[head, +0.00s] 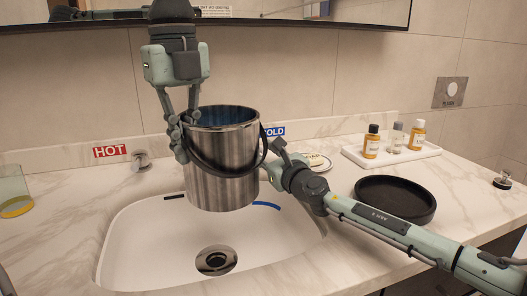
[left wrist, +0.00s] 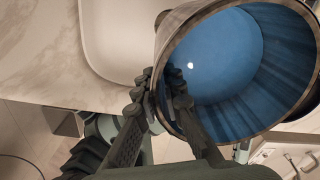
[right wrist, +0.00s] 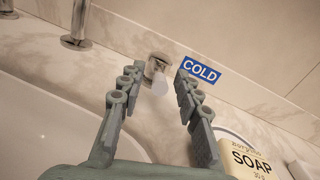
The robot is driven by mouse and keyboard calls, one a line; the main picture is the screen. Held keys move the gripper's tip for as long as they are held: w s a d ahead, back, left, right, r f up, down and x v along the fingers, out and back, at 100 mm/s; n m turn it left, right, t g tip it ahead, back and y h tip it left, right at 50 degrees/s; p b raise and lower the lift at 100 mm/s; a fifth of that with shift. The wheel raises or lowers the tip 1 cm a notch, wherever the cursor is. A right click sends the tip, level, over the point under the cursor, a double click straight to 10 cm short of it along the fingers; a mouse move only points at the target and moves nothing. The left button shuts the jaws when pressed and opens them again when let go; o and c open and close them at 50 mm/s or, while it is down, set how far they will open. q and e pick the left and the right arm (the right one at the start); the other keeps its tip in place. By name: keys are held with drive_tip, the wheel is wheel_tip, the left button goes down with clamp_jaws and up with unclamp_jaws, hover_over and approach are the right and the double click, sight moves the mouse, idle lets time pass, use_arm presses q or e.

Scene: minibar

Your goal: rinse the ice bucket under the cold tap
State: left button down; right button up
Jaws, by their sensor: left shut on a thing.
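The steel ice bucket (head: 222,165) with a dark handle hangs upright over the sink basin (head: 150,245). My left gripper (head: 181,132) is shut on the left part of its rim. The left wrist view shows the bucket's blue inside (left wrist: 235,65) with a small bright spot; I cannot tell whether water is in it. My right gripper (right wrist: 152,90) is open and empty. In the right wrist view its fingers are either side of the cold tap knob (right wrist: 157,70), beside the blue COLD label (right wrist: 200,69). The bucket hides the knob and spout in the head view.
The hot tap knob (head: 141,160) is left of the bucket, by the red HOT label (head: 109,151). A soap dish (head: 316,161), a bottle tray (head: 390,158) and a round black tray (head: 395,198) are to the right. A glass (head: 14,190) stands far left.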

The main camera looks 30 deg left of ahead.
use_arm(q)
drive_tip(key=shift+r, duration=0.1)
use_arm(e)
clamp_jaws()
use_arm(q)
drive_tip(key=shift+w, duration=0.1)
use_arm(e)
drive_tip(key=shift+s+a+r+m+t+h, duration=0.2)
drive_tip(key=shift+s+a+m+t+h, duration=0.15)
drive_tip(key=shift+t, duration=0.25)
drive_tip(key=shift+s+f+m+t+h, duration=0.1)
drive_tip(key=shift+m+t+h, duration=0.15)
drive_tip(key=shift+m+t, duration=0.1)
unclamp_jaws()
drive_tip(key=shift+f, duration=0.1)
drive_tip(key=v, duration=1.2)
